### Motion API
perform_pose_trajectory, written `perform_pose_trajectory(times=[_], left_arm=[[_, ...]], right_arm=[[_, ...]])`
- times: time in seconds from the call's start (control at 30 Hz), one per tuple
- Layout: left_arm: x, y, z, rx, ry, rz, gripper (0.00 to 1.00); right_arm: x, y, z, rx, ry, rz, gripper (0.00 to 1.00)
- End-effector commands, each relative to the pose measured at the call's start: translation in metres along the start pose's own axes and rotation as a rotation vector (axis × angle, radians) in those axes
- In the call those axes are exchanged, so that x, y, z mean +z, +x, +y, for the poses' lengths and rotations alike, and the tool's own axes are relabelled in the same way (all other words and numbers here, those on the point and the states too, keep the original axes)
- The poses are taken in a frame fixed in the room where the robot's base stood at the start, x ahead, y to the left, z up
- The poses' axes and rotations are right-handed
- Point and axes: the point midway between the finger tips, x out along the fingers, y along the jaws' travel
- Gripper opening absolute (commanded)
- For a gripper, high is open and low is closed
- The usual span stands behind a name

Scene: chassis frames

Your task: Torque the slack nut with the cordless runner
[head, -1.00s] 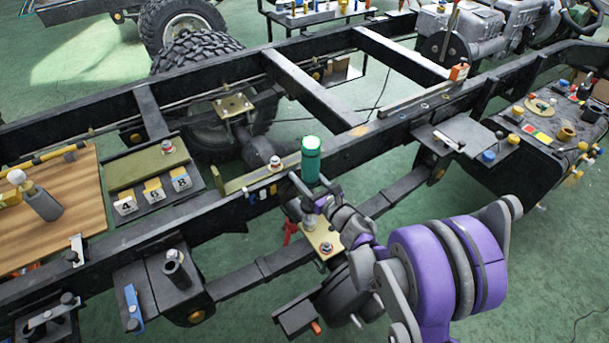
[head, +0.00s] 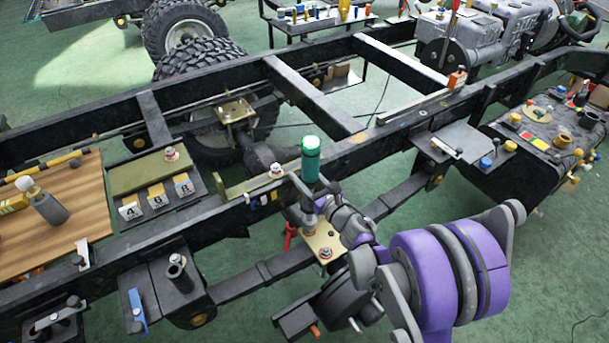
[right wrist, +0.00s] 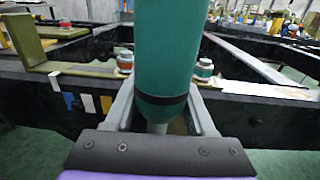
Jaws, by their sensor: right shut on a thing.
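The cordless runner is a green cylinder (head: 311,165) with a bright green lit top. It stands upright in my right gripper (head: 307,190), which is shut on it. The right wrist view shows the green body (right wrist: 163,50) between the two grey fingers (right wrist: 163,108). Its lower end is over or near a tan plate (head: 316,240) beside the frame rail; contact cannot be told. A nut (head: 326,253) sits on that plate's near part. Other nuts sit on an olive bracket on the rail (head: 276,170) and an olive plate further left (head: 171,153). Which nut is slack cannot be told. My left gripper is not in view.
The black chassis rails (head: 210,215) and cross members surround the runner. A tray with numbered blocks (head: 156,196) and a wooden board (head: 60,220) lie left. A dark bench with fittings (head: 545,145) stands right. Green floor is open at lower right.

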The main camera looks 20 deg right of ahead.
Motion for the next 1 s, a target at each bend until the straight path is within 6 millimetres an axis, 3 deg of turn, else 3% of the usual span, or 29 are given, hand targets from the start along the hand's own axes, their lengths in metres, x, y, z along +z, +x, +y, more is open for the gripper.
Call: perform_pose_trajectory(times=[0.17,0.6,1.0], left_arm=[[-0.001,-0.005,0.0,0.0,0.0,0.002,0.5],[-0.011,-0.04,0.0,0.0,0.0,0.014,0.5],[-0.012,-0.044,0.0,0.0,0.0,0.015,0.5]], right_arm=[[0.006,0.0,0.0,0.001,0.001,-0.001,0.0],[0.051,-0.001,0.0,0.001,0.0,-0.002,0.0],[0.054,-0.001,0.001,0.002,0.001,-0.002,0.0]])
